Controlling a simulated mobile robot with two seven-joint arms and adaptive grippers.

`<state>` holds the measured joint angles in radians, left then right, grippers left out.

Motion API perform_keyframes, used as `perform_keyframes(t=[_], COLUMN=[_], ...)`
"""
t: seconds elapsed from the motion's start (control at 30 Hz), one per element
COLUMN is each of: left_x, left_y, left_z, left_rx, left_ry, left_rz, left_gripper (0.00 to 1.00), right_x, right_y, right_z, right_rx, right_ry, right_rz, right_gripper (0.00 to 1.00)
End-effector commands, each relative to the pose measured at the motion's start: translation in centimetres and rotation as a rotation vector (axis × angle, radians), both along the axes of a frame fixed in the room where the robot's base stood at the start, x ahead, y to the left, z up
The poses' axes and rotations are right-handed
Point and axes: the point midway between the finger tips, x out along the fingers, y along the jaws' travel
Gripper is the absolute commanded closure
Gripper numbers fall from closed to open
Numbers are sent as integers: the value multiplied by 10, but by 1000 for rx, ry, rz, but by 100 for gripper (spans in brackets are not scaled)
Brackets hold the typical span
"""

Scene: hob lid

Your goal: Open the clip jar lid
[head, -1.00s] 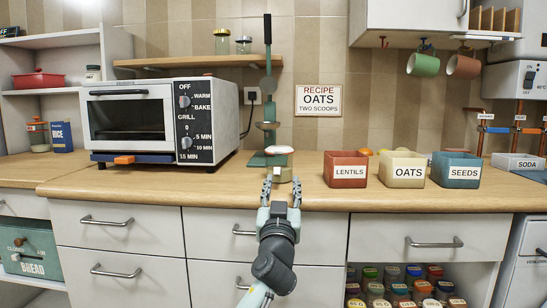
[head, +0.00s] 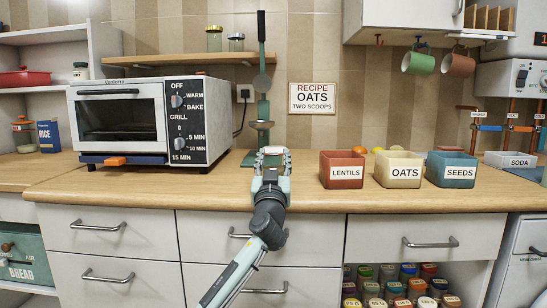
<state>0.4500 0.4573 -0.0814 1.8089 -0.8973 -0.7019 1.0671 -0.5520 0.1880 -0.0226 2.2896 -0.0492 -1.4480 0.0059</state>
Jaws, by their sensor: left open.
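A small pale jar with a whitish lid (head: 273,150) stands on the counter in front of a green press-like stand (head: 263,110). My left gripper (head: 272,156) reaches over the counter edge to it and is open. Its fingertips are at either side of the lid in the picture; I cannot tell whether they touch it. The gripper hides most of the jar's body, and its clip cannot be made out. My right gripper is not in view.
A toaster oven (head: 150,122) stands left of my gripper. Lentils (head: 342,170), oats (head: 398,170) and seeds (head: 452,170) bins stand to the right. A shelf (head: 190,59) is above. An orange-trimmed jar (head: 24,135) stands at far left. The counter (head: 225,180) beside the gripper is clear.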

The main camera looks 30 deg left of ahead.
Motion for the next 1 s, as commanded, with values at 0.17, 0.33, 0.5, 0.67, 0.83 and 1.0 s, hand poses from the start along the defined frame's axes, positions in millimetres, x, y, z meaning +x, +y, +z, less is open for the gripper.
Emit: perform_keyframes(t=[0.17, 0.33, 0.5, 0.67, 0.83, 1.0], left_x=[0, 0, 0, 0, 0, 4], left_y=[0, 0, 0, 0, 0, 0], left_z=[0, 0, 0, -1, -1, 1], left_rx=[-1, 0, -1, -1, -1, -7], left_ry=[1, 0, 1, 1, 1, 10], left_rz=[0, 0, 0, 0, 0, 1], left_gripper=[59, 75, 96, 100, 100, 100], right_x=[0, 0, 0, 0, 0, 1], right_y=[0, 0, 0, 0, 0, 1], right_z=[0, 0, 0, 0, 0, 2], right_rx=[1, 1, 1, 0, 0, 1], right_ry=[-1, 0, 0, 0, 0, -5], right_rz=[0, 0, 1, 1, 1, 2], right_gripper=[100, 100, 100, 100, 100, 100])
